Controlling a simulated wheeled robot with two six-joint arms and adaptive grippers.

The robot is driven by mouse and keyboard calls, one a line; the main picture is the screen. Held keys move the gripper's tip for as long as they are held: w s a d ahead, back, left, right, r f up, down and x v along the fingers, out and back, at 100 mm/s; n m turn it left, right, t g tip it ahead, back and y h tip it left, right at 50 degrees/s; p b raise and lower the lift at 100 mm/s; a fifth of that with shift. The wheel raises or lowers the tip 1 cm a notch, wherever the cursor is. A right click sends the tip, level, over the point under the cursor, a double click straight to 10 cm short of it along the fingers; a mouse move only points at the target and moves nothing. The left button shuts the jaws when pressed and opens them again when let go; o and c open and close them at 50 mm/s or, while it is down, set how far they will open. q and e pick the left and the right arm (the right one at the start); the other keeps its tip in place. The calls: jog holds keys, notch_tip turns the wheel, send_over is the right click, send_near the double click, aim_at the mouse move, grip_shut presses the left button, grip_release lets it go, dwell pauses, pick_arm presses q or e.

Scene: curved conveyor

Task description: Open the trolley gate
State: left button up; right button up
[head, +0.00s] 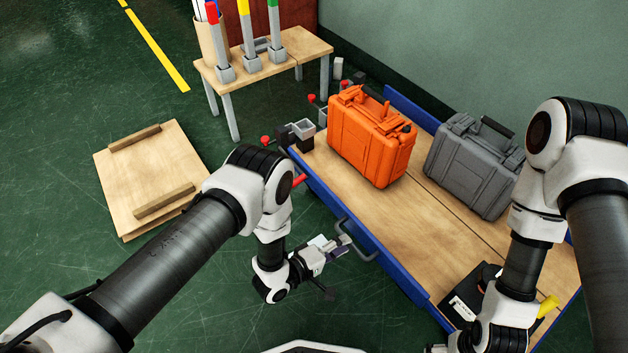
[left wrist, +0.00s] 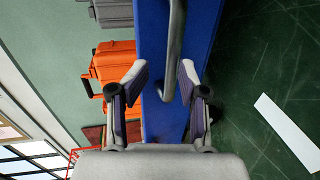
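The trolley has a wooden top and a blue side panel (head: 385,259) that faces my left arm; I take this panel as the gate. It stands upright along the trolley's edge. A grey bar handle (head: 364,254) sticks out from it.
An orange case (head: 371,137) and a grey case (head: 474,164) stand on the trolley. A black device (head: 462,306) lies near its front end. A small wooden table (head: 290,50) and a wooden pallet (head: 150,175) are at the left. The green floor between is clear.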

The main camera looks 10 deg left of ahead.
pick_arm(q)
jog(key=w+a+r+p, duration=0.1)
jog(key=a+r+p, duration=0.2)
jog(key=r+p, duration=0.3)
jog(key=w+a+r+t+y+p, duration=0.1)
jog(key=a+r+p, duration=0.2)
jog(key=r+p, duration=0.3)
notch_tip(320, 180, up, 5)
jog(key=shift+w+a, duration=0.15)
jog(key=shift+w, duration=0.25)
jog(key=shift+c, duration=0.3)
